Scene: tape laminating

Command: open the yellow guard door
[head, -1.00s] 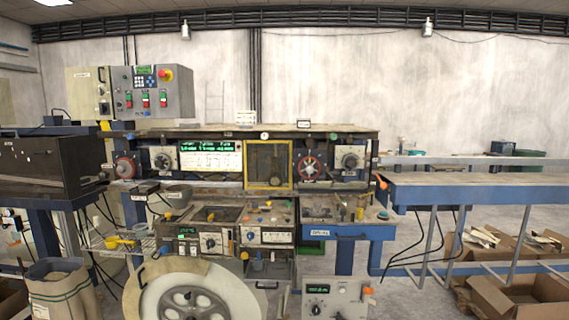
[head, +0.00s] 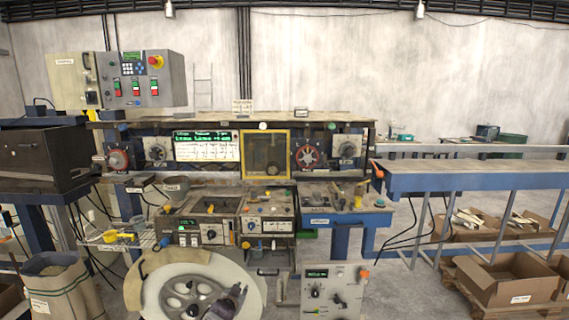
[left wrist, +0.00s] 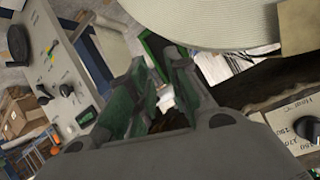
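The yellow guard door (head: 265,154) is a square yellow frame around a dark see-through panel, in the middle of the machine's back panel. It looks shut, flat against the front. A small round dark part shows near its lower right. In the left wrist view my left gripper (left wrist: 160,100) has its two dark fingers with green pads apart, with nothing clearly between them. It is away from the door, which I cannot make out in that view.
A display panel (head: 207,146) is left of the door and a red dial (head: 307,156) right of it. Cluttered worktops (head: 330,196) stand in front below. A large pale reel (head: 196,288) and a grey control box (head: 329,289) are lower down. A blue-framed bench (head: 470,178) extends right.

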